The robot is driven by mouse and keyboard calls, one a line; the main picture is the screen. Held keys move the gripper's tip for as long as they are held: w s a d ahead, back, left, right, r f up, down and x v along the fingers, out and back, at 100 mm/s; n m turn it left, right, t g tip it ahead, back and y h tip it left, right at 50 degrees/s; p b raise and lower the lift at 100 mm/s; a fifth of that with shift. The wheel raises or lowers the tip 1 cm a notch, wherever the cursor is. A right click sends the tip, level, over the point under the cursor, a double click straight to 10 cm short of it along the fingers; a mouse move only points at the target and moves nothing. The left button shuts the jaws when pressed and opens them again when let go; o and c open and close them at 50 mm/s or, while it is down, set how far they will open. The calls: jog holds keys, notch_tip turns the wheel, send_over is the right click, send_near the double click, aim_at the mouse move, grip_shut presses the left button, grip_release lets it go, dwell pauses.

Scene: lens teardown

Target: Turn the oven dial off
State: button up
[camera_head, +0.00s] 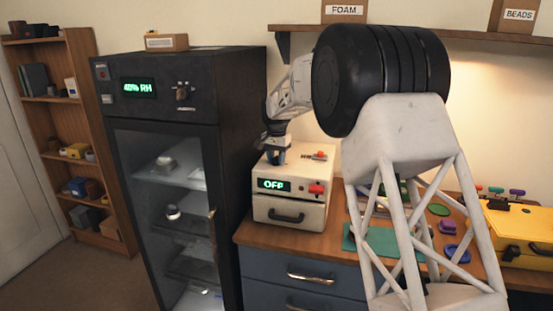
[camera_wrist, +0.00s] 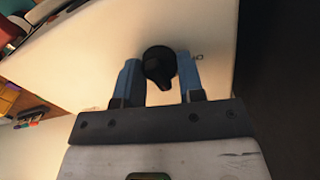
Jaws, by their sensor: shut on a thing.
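The small cream oven (camera_head: 286,213) sits on the wooden counter, and its green display (camera_head: 273,185) reads OFF. My gripper (camera_head: 275,160) points down at the left part of the oven's top. In the wrist view, the black oven dial (camera_wrist: 158,66) sits between the two blue fingers of my gripper (camera_wrist: 159,72), which is shut on it. The dial's pointer is toward the palm in that view. In the head view the gripper hides the dial.
A dark dry cabinet (camera_head: 165,150) with a glass door stands close on the oven's left. A red button (camera_head: 316,188) is on the oven's front. A green mat (camera_head: 382,243) and a yellow case (camera_head: 520,232) lie to the right. A shelf (camera_head: 480,36) hangs above.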

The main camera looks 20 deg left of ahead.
aim_at(276, 157)
jog(key=n, duration=0.6)
jog(key=shift+a+n, duration=0.1)
jog(key=shift+n, duration=0.2)
jog(key=n, duration=0.6)
jog(key=shift+s, duration=0.1)
jog(key=o, duration=0.9)
jog(key=shift+r, duration=3.9)
